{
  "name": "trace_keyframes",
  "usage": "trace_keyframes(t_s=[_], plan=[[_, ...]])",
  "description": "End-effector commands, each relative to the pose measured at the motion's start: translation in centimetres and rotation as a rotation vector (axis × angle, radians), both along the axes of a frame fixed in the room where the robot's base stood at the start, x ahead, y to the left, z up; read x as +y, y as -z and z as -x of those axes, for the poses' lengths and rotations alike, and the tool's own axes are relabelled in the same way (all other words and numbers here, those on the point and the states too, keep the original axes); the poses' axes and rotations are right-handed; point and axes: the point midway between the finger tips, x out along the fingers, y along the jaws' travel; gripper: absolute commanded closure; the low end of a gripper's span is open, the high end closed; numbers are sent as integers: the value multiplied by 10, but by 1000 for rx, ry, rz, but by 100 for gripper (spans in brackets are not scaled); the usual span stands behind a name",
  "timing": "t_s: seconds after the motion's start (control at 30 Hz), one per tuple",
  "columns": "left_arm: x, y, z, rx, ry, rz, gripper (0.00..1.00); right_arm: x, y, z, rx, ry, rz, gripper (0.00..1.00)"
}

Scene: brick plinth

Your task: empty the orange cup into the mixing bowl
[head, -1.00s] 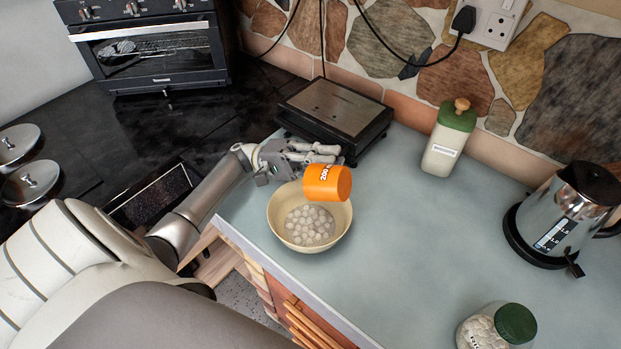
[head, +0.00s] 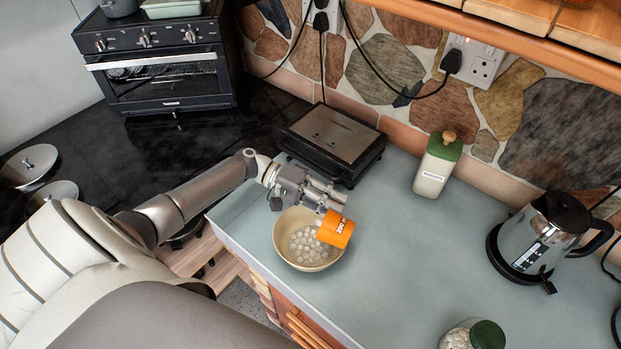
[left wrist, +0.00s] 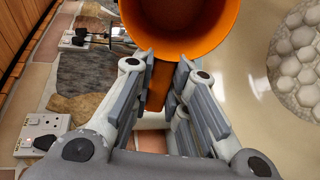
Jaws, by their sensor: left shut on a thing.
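The orange cup (head: 336,229) is held tilted over the right side of the cream mixing bowl (head: 280,247). Several small white balls (head: 308,246) lie in the bottom of the bowl. My left gripper (head: 328,203) is shut on the cup, above the bowl's back right rim. In the left wrist view the cup (left wrist: 185,40) sits between my fingers (left wrist: 160,85), and the part of its inside that shows is bare orange. White balls (left wrist: 298,52) show at the right there. My right gripper is not in view.
A black and steel appliance (head: 330,142) stands behind the bowl. A green-lidded bottle (head: 435,170), a kettle (head: 542,235) and a green-lidded jar (head: 472,336) stand to the right. The counter (head: 410,250) between them is clear. A small oven (head: 160,70) is at the back left.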

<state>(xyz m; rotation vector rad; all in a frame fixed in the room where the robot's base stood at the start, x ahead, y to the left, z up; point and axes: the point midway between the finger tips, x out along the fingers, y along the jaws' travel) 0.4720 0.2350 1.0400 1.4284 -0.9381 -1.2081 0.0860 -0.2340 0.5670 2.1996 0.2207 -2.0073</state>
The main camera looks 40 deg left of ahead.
Motion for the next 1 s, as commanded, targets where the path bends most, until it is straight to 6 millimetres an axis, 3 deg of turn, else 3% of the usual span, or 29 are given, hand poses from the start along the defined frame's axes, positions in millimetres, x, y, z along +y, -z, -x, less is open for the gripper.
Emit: trace_keyframes(t_s=[0.03, 0.33, 1.0], plan=[[-4, -8, -1, 2, 1, -15, 100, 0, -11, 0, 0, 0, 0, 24], [-18, -18, -4, 23, 1, -119, 100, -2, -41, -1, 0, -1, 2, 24], [-29, -30, -7, 104, 4, -524, 100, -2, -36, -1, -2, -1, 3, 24]])
